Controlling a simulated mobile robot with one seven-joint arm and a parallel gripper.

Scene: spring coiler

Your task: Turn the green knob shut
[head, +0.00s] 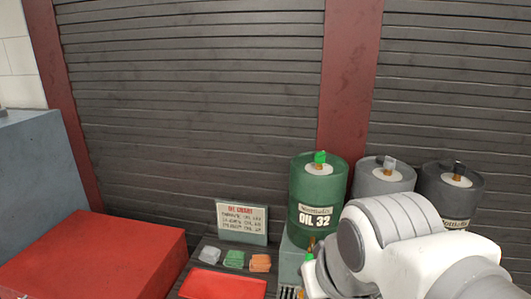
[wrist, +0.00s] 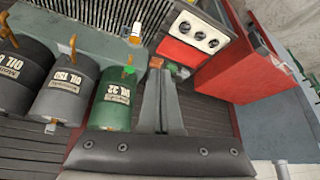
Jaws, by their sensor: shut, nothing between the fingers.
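A green drum marked OIL 32 (head: 303,188) stands in the head view, with a green piece (head: 320,157) on its top. Lower at its front, a small green knob (head: 309,256) shows beside an orange-brown tap, partly hidden by my arm. In the wrist view the drum (wrist: 106,108) is left of my fingers and the green knob (wrist: 129,71) is at its upper edge. My gripper (wrist: 161,73) is shut and empty, its tips just right of the green knob, with no contact visible. The head view hides my fingers behind my arm.
A grey drum (head: 372,183) and a black drum (head: 462,190) stand right of the green one. A red cabinet (head: 95,255) is farther left.

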